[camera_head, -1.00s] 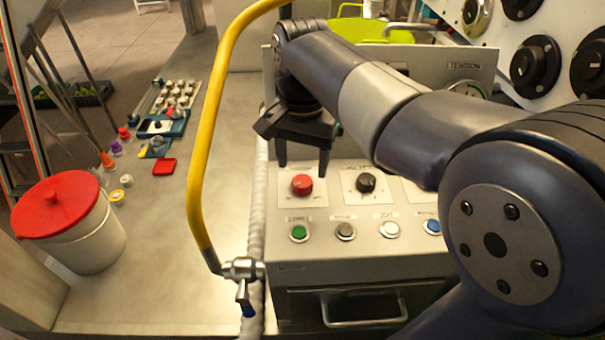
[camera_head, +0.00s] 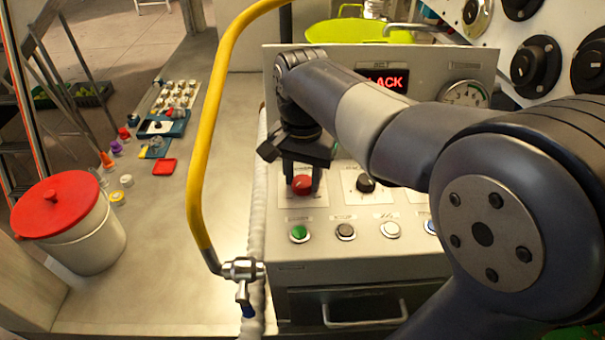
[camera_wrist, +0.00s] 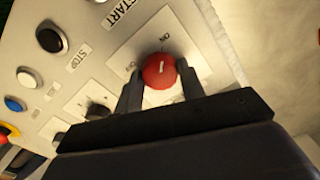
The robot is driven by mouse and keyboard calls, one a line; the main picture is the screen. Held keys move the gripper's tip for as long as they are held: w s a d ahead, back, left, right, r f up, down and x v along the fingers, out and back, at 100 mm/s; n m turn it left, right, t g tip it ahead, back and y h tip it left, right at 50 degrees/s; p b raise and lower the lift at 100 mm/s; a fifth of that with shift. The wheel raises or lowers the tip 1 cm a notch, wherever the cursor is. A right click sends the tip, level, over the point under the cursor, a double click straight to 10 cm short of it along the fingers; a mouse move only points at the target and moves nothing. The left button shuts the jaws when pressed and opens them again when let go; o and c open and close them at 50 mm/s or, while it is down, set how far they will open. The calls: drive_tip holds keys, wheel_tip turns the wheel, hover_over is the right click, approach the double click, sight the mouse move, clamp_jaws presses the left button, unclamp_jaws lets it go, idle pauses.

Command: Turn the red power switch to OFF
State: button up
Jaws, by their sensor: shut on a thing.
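The red power switch (camera_head: 302,184) is a round knob on a white plate at the left of the control panel (camera_head: 420,262). In the wrist view the red switch (camera_wrist: 160,70) has a pale mark on its face and lettering on the plate around it. My gripper (camera_head: 302,180) reaches down over the switch, with one finger on each side. In the wrist view my gripper (camera_wrist: 160,88) is shut on the red switch.
A black knob (camera_head: 365,183) is right of the switch. Green (camera_head: 299,233), dark (camera_head: 345,231) and white (camera_head: 389,229) buttons line the panel below. A yellow pipe (camera_head: 196,140) rises just left of the panel. A lit display (camera_head: 386,80) stands behind my arm.

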drive_tip(key=c, duration=0.3)
drive_tip(key=shift+r, duration=0.1)
drive_tip(key=n+p, duration=0.2)
drive_tip(key=n, duration=0.1)
drive_tip(key=shift+n, duration=0.4)
drive_tip(key=n+p, duration=0.2)
drive_tip(key=n, duration=0.2)
drive_tip(key=shift+n, duration=0.3)
drive_tip(key=n+p, duration=0.1)
drive_tip(key=n, duration=0.3)
drive_tip(key=shift+n, duration=0.3)
drive_tip(key=n+p, duration=0.1)
drive_tip(key=n, duration=0.3)
drive_tip(key=shift+n, duration=0.6)
